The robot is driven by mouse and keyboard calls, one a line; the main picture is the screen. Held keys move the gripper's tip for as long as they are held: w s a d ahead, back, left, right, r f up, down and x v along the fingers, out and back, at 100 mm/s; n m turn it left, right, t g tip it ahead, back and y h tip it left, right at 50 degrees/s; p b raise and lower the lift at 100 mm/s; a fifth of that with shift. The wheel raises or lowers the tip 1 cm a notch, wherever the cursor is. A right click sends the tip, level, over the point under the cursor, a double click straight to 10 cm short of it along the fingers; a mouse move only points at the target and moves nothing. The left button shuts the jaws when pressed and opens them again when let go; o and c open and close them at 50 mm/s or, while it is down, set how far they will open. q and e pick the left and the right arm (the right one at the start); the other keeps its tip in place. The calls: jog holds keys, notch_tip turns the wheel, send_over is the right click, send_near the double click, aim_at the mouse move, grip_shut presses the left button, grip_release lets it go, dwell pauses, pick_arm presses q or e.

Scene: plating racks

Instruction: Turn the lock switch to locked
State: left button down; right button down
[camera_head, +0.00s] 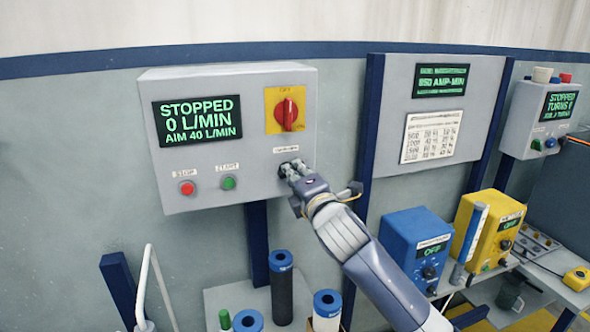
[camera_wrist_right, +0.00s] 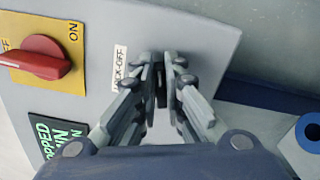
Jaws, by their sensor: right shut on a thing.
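The lock switch (camera_wrist_right: 161,92) is on the lower right of the grey control box (camera_head: 165,100), beside a small white label (camera_wrist_right: 120,68) that seems to read LOCK-OFF. My right gripper (camera_head: 292,169) reaches the box front there; its fingers close around the small dark switch in the wrist view (camera_wrist_right: 163,84). The fingers hide most of the switch, so I cannot tell which way it is turned. My left gripper is not in view.
A red rotary knob (camera_head: 287,112) on a yellow plate sits above the switch. A red button (camera_head: 187,188) and green button (camera_head: 228,183) are to the left. Blue (camera_head: 415,225) and yellow (camera_head: 475,222) boxes stand right of my arm. Blue-capped cylinders (camera_head: 281,290) stand below.

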jog(key=shift+f+m, duration=0.15)
jog(key=shift+m, duration=1.45)
jog(key=c, duration=1.7)
grip_release()
jog(key=v, duration=1.2)
